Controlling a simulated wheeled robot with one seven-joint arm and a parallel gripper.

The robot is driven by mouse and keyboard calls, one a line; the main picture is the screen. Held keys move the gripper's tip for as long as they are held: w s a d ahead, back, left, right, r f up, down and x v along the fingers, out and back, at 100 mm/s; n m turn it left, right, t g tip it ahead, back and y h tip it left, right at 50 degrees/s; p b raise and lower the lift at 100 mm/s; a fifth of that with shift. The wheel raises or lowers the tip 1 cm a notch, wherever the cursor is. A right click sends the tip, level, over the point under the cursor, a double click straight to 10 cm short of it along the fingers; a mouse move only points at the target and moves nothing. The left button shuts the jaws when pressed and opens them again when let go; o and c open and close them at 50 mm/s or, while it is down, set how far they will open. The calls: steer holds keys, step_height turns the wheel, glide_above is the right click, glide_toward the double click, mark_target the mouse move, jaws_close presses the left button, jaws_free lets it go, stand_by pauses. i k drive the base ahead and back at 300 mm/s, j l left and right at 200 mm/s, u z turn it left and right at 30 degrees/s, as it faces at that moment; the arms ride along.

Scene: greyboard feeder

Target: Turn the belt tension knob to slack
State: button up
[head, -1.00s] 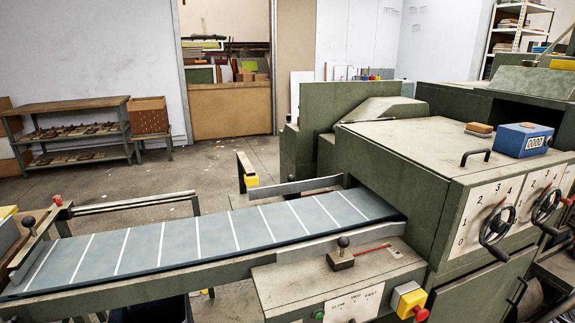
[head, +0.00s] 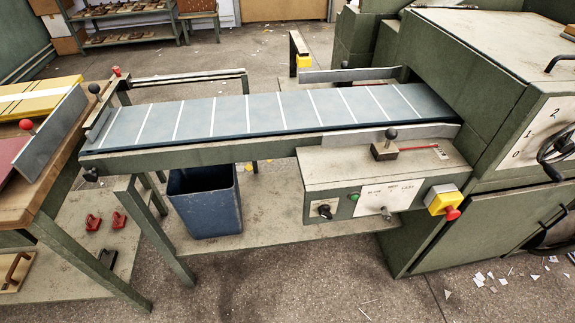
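The feeder's blue belt (head: 255,115) with white cross lines runs from the left end into the green machine. A small black knob (head: 91,174) sits on the side of the belt frame at its left end. Another black knob (head: 325,210) with a light mark is on the front of the control box (head: 330,171). I cannot read a label that tells which is the tension knob. My gripper is not in view.
The control box also carries a green button (head: 354,197), a silver switch (head: 386,213), a red stop button (head: 452,213) and a black-topped lever (head: 390,136). A blue bin (head: 205,203) stands under the belt. A wooden bench (head: 50,185) stands left. The front floor is mostly clear.

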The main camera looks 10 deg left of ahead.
mark_target(91, 176)
steer(key=u, duration=1.5)
steer(key=i+j+u, duration=0.1)
steer(key=i+j, duration=0.2)
steer(key=i+j+u, duration=0.15)
steer(key=i, duration=0.4)
